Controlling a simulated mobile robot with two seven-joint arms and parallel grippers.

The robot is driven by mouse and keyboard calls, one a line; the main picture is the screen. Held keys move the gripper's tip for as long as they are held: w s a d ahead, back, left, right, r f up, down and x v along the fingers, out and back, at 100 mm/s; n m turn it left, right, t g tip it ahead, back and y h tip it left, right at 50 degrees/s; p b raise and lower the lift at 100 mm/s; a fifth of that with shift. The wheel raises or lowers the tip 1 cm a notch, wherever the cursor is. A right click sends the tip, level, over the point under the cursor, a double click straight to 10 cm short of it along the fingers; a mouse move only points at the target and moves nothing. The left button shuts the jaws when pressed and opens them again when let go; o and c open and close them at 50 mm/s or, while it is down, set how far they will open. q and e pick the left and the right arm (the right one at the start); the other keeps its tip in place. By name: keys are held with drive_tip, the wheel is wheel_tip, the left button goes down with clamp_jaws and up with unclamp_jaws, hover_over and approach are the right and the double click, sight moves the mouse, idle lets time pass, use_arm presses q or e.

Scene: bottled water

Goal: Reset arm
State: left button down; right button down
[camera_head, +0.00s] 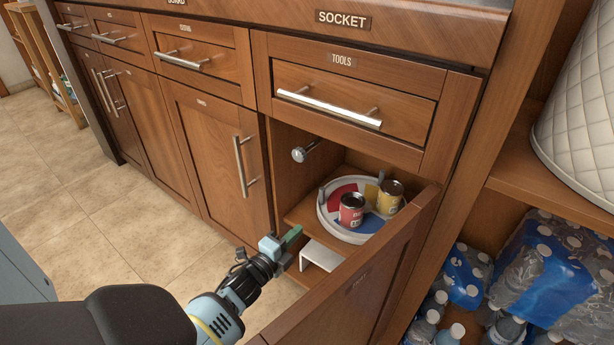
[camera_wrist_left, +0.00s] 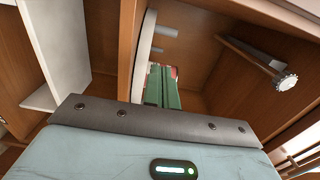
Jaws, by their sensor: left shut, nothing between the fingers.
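My left gripper (camera_head: 292,236) reaches in from the lower left and is at the opening of a lower cabinet, in front of the shelf. Its green fingers are shut and empty; they also show in the wrist view (camera_wrist_left: 164,88). Inside the cabinet a round turntable (camera_head: 328,222) with coloured sections carries a red can (camera_head: 351,210) and a yellow can (camera_head: 390,197). The fingers are apart from the cans in the head view. My right gripper is not in view.
The open cabinet door (camera_head: 365,290) stands to the right of my left gripper. A white bracket-like piece (camera_head: 320,254) is below the turntable. A round knob (camera_head: 299,154) sticks out at the opening's upper left. Bottled water packs (camera_head: 545,270) fill the right shelf. Tiled floor (camera_head: 150,240) is clear.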

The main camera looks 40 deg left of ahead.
use_arm(q)
drive_tip(key=shift+s+a, duration=0.1)
drive_tip(key=shift+s, duration=1.2)
